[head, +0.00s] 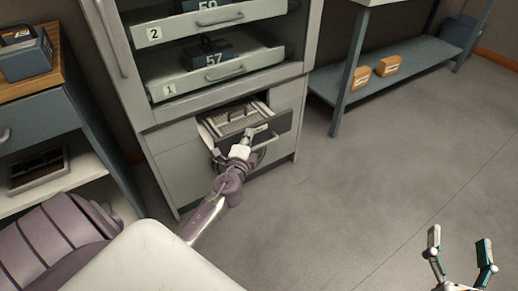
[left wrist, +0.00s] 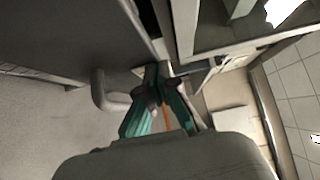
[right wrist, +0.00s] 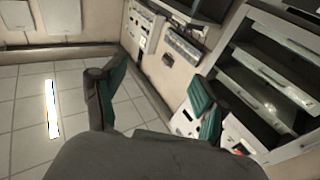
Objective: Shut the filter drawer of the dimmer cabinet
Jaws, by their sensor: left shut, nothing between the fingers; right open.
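The filter drawer (head: 279,127) stands partly out of the lower front of the grey dimmer cabinet (head: 177,166). A pleated filter shows inside it, and a curved handle (head: 264,142) is on its dark front. My left gripper (head: 250,133) is shut and empty at the drawer front, beside the handle; I cannot tell whether it touches. In the left wrist view the shut fingers (left wrist: 158,85) point at the drawer's front edge, with the handle (left wrist: 101,92) to their left. My right gripper (head: 461,247) is open and empty above the floor, and its spread fingers show in the right wrist view (right wrist: 150,95).
Above the drawer, trays marked 1 (head: 222,76) and 2 (head: 216,18) hold dark units. A low shelf (head: 403,70) with orange boxes (head: 361,77) stands right of the cabinet. A blue-grey cart (head: 40,112) is at left. The floor (head: 360,165) between is clear.

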